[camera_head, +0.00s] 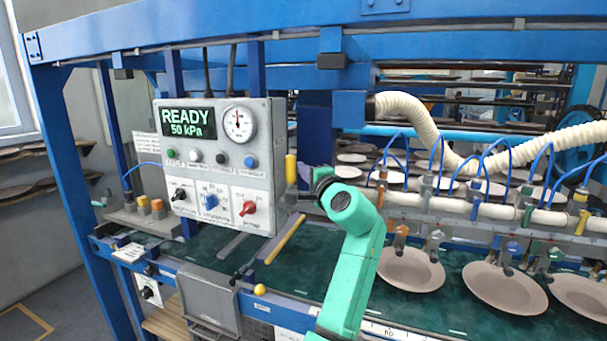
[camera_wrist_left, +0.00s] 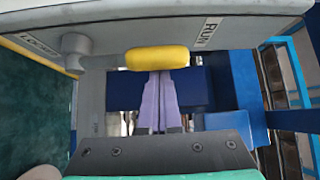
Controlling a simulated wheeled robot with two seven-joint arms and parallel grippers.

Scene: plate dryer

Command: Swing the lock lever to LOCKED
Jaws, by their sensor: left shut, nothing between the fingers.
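The lock lever has a yellow grip (camera_head: 291,168) on the right side of the grey control box (camera_head: 262,150). In the left wrist view the yellow grip (camera_wrist_left: 157,58) lies sideways, joined to a grey pivot on its left. A LOCKED label (camera_wrist_left: 40,46) is beyond the pivot at the left, and a RUN label (camera_wrist_left: 208,33) is at the upper right, nearer the grip. My left gripper (camera_wrist_left: 161,78) is shut and empty, its fingertips just below or against the grip; contact cannot be told. In the head view its fingers are mostly hidden beside the lever. My right gripper is not in view.
The box's display (camera_head: 187,120) reads READY 50 kPa, with a gauge (camera_head: 239,123) beside it. A yellow bar (camera_head: 285,238) rises from the green bed below the box. Plates (camera_head: 411,270), hoses and blue frame beams crowd the right side.

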